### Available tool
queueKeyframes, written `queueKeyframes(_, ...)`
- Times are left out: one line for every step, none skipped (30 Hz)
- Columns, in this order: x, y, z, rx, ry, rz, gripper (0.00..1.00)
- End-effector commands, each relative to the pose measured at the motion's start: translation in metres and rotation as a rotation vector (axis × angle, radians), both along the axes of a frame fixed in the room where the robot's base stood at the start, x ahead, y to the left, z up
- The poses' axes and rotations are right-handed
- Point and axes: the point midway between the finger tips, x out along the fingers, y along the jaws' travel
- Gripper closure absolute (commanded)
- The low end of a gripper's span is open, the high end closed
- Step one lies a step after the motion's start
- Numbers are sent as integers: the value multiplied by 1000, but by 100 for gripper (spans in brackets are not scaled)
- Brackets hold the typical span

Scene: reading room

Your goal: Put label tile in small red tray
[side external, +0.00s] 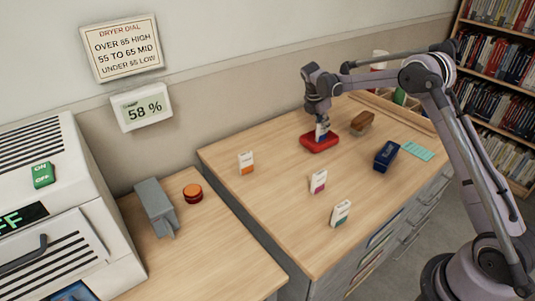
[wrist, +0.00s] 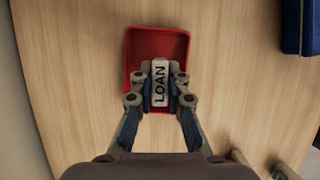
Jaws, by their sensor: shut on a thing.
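The small red tray (side external: 312,148) lies on the wooden worktop towards the back; in the wrist view its red floor (wrist: 158,42) shows beyond the fingers. My gripper (side external: 322,131) points down over the tray and is shut on the label tile. In the wrist view my gripper (wrist: 160,86) has a finger on each side of the white label tile (wrist: 160,70), whose top reads LOAN. The tile is over the near half of the tray. I cannot tell whether its lower end touches the tray floor.
Three white tiles stand on the worktop, with orange (side external: 246,162), magenta (side external: 318,181) and green (side external: 340,213) marks. A dark blue block (side external: 386,156), a brown brush-like object (side external: 362,122) and a teal sheet (side external: 417,151) lie right of the tray.

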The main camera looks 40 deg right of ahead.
Motion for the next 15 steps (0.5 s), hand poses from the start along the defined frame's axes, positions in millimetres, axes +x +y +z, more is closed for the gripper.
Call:
queueKeyframes(0,0,-6,0,0,0,100)
queueKeyframes(0,0,-8,0,0,0,100)
queueKeyframes(0,0,-10,0,0,0,100)
queueKeyframes(0,0,-10,0,0,0,100)
queueKeyframes(0,0,-10,0,0,0,100)
queueKeyframes(0,0,-10,0,0,0,100)
queueKeyframes(0,0,-10,0,0,0,100)
queueKeyframes(0,0,-10,0,0,0,100)
queueKeyframes(0,0,-10,0,0,0,100)
queueKeyframes(0,0,-10,0,0,0,100)
queueKeyframes(0,0,-11,0,0,0,100)
queueKeyframes(0,0,-12,0,0,0,100)
queueKeyframes(0,0,-13,0,0,0,100)
queueKeyframes(0,0,-13,0,0,0,100)
queueKeyframes(0,0,-13,0,0,0,77)
